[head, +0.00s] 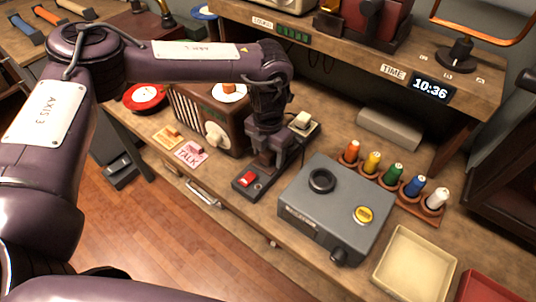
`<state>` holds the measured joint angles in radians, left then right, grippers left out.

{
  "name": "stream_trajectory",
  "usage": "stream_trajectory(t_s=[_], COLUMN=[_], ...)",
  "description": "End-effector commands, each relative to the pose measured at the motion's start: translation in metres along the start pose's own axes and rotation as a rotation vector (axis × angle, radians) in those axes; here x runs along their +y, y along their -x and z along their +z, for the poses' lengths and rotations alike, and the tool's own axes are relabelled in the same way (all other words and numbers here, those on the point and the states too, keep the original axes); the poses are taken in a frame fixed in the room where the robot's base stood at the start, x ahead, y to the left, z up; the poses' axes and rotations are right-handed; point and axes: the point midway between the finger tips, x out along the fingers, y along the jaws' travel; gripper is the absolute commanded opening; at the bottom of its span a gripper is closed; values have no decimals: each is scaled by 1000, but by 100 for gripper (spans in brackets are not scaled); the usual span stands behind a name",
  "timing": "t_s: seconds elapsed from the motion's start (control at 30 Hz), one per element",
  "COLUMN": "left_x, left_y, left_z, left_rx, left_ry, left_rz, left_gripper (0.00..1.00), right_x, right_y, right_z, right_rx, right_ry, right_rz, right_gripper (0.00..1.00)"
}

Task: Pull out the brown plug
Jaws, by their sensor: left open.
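A dark power strip (257,188) lies across the workbench, with a red switch (247,179) at its near end. A pale plug (301,121) sits in its far end, with a dark cord beside it. My left gripper (264,162) points down over the middle of the strip, jaws open. A small brown patch shows between and below the fingers and may be the brown plug; the gripper hides most of it, so I cannot tell whether the fingers touch it. My right gripper is not in view.
A brown radio (190,112) stands left of the strip. A grey box (330,210) with a knob and yellow button stands close on the right. Several coloured spools (395,172) sit in a rack behind it. A cream tray (413,262) lies front right. A shelf (350,55) overhangs the back.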

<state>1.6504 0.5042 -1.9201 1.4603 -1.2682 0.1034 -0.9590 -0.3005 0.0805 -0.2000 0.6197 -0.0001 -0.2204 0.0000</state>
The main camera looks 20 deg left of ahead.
Motion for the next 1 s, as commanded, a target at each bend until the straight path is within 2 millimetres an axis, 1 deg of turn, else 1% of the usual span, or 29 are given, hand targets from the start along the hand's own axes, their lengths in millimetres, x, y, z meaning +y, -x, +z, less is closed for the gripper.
stream_trajectory(t_s=[0.67, 0.77, 1.0], left_x=[1, 1, 0], left_y=[0, 0, 0], left_z=[0, 0, 0], left_rx=[1, 1, 0], left_ry=[0, 0, 0], left_rz=[2, 1, 1], left_gripper=[58, 46, 15], right_x=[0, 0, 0], right_y=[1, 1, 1], right_z=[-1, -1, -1], right_rx=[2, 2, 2], right_ry=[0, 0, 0], right_rz=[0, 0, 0], right_gripper=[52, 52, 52])
